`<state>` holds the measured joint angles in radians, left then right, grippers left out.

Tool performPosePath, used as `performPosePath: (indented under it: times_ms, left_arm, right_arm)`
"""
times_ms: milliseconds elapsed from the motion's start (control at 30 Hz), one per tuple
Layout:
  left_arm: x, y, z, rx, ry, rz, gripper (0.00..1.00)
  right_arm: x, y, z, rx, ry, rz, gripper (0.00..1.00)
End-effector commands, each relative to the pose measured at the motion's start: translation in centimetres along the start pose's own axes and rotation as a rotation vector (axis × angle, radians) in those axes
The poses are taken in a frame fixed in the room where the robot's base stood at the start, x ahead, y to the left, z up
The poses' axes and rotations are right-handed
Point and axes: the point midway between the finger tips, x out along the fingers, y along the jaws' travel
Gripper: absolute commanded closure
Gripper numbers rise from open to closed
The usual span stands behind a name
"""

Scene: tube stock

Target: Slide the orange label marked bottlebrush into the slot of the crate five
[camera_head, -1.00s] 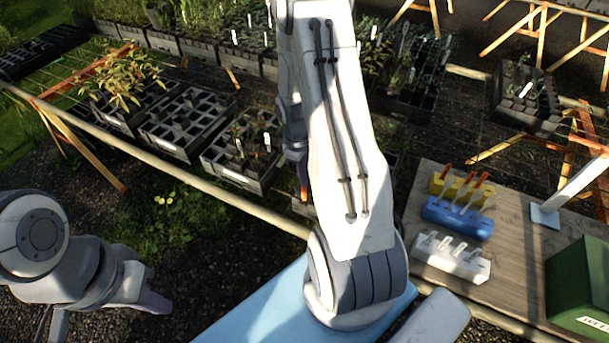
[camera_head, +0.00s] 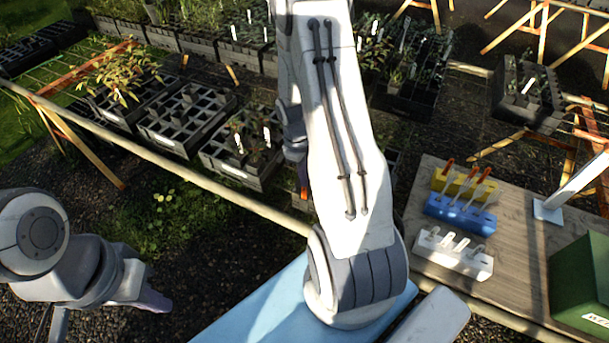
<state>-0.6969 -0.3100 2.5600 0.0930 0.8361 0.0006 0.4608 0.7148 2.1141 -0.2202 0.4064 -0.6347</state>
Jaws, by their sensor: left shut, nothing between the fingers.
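Orange labels stand in the yellow holder (camera_head: 464,184) on the wooden table; their writing is too small to read, so I cannot tell which is bottlebrush. Dark crates stand along the bench: one at the left with a leafy plant (camera_head: 118,92), an open-celled one (camera_head: 186,122) and one with seedlings and white labels (camera_head: 237,172). I cannot tell which is crate five. My left gripper (camera_head: 152,300) is shut and empty at lower left, apart from the crates. My right arm rises through the middle. Its gripper (camera_head: 303,180) is mostly hidden behind the arm, beyond the bench rail.
A blue holder (camera_head: 459,215) and a white holder (camera_head: 453,256) with pale labels stand beside the yellow one. A green box (camera_head: 580,275) is at the right edge. Another planted crate (camera_head: 526,98) stands at upper right. The bench rail (camera_head: 180,163) crosses the left.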

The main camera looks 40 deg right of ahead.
Motion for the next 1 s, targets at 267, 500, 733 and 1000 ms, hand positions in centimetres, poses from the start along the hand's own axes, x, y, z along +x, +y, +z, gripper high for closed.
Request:
performPosePath:
  times_ms: [267, 500, 733, 1000]
  left_arm:
    - [1.0, -0.1, 0.1, 0.000, 0.000, 0.000, 1.00]
    - [1.6, -0.1, 0.1, 0.000, 0.000, 0.000, 1.00]
    - [2.2, -0.2, 0.1, 0.000, 0.000, 0.000, 1.00]
    - [2.2, -0.2, 0.1, 0.000, 0.000, 0.000, 1.00]
  right_arm:
    - [1.3, 0.0, -0.2, 0.000, 0.000, 0.000, 1.00]
    - [2.2, 0.0, -0.3, 0.001, 0.000, 0.000, 1.00]
    - [3.0, 0.0, -0.4, 0.001, 0.000, 0.000, 1.00]
    - [3.0, 0.0, -0.4, 0.000, 0.000, 0.000, 1.00]
